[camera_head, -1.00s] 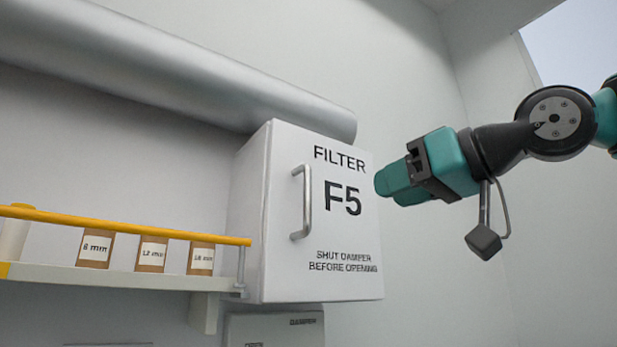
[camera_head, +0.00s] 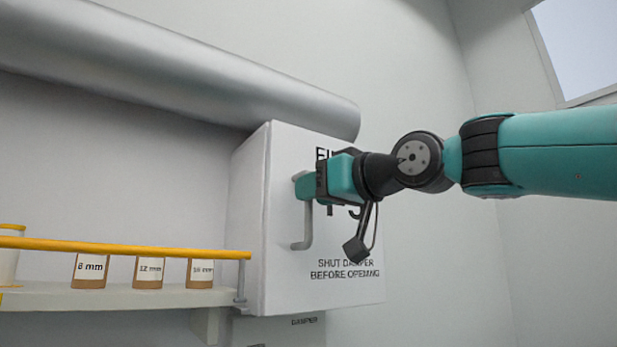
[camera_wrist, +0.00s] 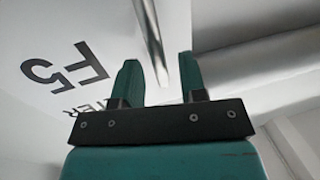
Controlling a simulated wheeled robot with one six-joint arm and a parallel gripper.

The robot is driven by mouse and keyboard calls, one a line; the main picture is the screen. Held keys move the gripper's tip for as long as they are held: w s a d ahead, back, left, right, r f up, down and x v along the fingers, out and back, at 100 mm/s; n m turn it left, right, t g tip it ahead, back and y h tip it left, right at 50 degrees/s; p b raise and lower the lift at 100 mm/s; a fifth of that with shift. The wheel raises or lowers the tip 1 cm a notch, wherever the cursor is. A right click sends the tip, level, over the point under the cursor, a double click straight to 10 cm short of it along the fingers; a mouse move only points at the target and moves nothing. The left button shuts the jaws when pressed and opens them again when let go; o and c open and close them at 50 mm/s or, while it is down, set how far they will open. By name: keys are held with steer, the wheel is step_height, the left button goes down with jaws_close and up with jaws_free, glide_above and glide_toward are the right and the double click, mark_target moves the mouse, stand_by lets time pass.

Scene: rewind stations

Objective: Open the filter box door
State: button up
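The white filter box (camera_head: 280,270) hangs on the wall with its door shut. Its lettering is partly hidden behind my arm. The silver bar handle (camera_head: 307,228) stands upright near the left edge of the door. My gripper (camera_head: 303,186) is at the upper part of the handle and covers it in the head view. In the wrist view my gripper (camera_wrist: 157,82) is open, its two fingers apart. The handle (camera_wrist: 152,40) runs between the fingers there, with a gap showing on both sides.
A large silver duct (camera_head: 200,85) runs above the box. A shelf (camera_head: 110,296) with a yellow rail (camera_head: 120,247) and several labelled brown containers (camera_head: 148,272) is at the left. A damper panel (camera_head: 280,332) is below the box. The right side is clear.

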steer(key=shift+p+x, duration=0.3)
steer(key=shift+x, duration=0.75)
jaws_close()
steer(key=shift+s, duration=0.2)
